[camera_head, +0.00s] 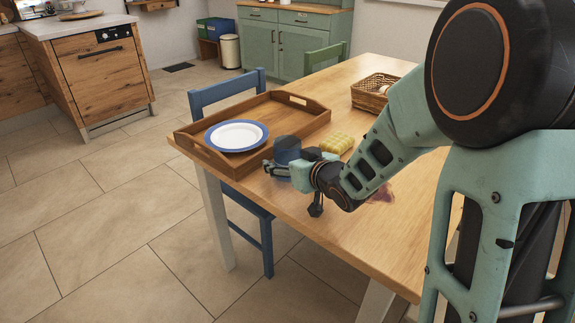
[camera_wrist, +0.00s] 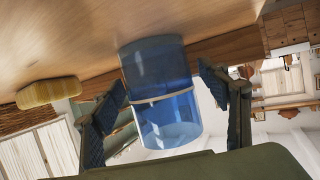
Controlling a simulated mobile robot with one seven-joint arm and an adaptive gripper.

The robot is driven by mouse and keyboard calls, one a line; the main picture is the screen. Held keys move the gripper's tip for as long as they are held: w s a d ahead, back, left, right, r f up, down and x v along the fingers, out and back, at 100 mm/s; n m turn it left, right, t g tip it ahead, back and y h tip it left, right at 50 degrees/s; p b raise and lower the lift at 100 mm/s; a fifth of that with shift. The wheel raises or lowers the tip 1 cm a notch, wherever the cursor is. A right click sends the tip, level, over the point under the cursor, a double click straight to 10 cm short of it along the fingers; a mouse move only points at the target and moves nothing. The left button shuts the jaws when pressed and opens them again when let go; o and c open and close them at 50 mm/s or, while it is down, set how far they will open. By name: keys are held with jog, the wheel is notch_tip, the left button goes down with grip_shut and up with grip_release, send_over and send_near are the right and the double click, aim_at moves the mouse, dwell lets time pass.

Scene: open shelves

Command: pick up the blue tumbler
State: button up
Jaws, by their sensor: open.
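The blue tumbler (camera_head: 287,148) stands on the wooden table beside the near right side of the tray. In the wrist view the see-through blue tumbler (camera_wrist: 165,95), with a pale band around it, fills the middle of the picture. My gripper (camera_head: 278,168) is at the tumbler, low over the table. In the wrist view my gripper (camera_wrist: 165,88) is open, with one dark finger on each side of the tumbler and gaps visible. In the head view the gripper hides the tumbler's lower part.
A wooden tray (camera_head: 312,117) holds a blue-rimmed white plate (camera_head: 236,136). A yellow bumpy block (camera_head: 337,143) lies close behind the tumbler. A wicker basket (camera_head: 372,92) stands farther back. A reddish thing (camera_head: 381,194) is partly hidden by my arm. The table's front right is clear.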

jog(key=shift+c, duration=0.5)
jog(key=c, duration=1.3)
jog(key=shift+c, duration=0.2)
jog(key=shift+r, duration=0.2)
